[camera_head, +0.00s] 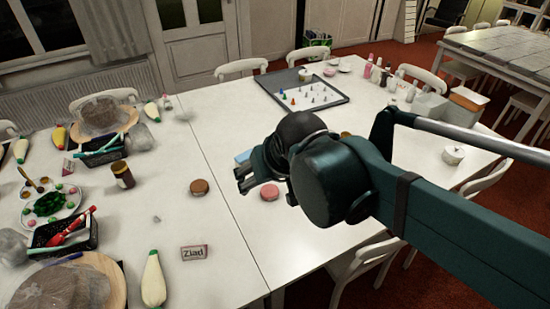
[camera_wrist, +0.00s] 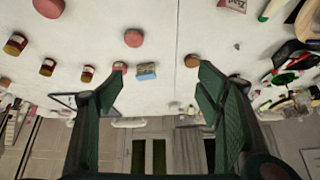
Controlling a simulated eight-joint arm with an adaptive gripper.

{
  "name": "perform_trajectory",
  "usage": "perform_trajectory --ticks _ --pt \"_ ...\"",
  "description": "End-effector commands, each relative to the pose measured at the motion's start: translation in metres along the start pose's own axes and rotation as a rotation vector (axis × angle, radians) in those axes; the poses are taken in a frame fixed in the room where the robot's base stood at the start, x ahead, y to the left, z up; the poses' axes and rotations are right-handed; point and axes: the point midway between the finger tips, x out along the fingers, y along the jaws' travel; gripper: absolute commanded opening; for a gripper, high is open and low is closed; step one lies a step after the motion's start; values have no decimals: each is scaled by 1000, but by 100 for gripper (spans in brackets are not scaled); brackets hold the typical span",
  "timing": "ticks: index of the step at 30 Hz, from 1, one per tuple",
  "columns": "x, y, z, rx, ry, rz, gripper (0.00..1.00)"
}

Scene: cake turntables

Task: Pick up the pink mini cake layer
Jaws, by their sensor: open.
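The pink mini cake layer (camera_head: 269,192) is a small round pink disc lying flat on the white table, just right of the seam between two tabletops. In the wrist view a pink disc (camera_wrist: 134,38) lies beyond the fingertips, a little left of the middle. My gripper (camera_head: 243,181) is above the table, just left of the pink layer in the head view, apart from it. In the wrist view my gripper (camera_wrist: 160,75) has its two green fingers spread wide with nothing between them touching.
A brown disc (camera_head: 199,187) lies left of the seam. A blue-and-white item (camera_wrist: 146,72) is near the pink disc. Another pink-red piece (camera_wrist: 48,8) and several jars stand at the wrist view's left. A "Ziad" card (camera_head: 194,253) lies in front. The left table is crowded.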

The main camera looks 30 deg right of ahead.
Motion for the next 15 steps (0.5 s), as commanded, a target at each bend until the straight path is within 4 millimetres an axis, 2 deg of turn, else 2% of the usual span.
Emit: perform_trajectory --ticks 3,15 --pt "7 4 -18 37 -15 13 65" --pt "36 20 -67 164 -66 59 65"
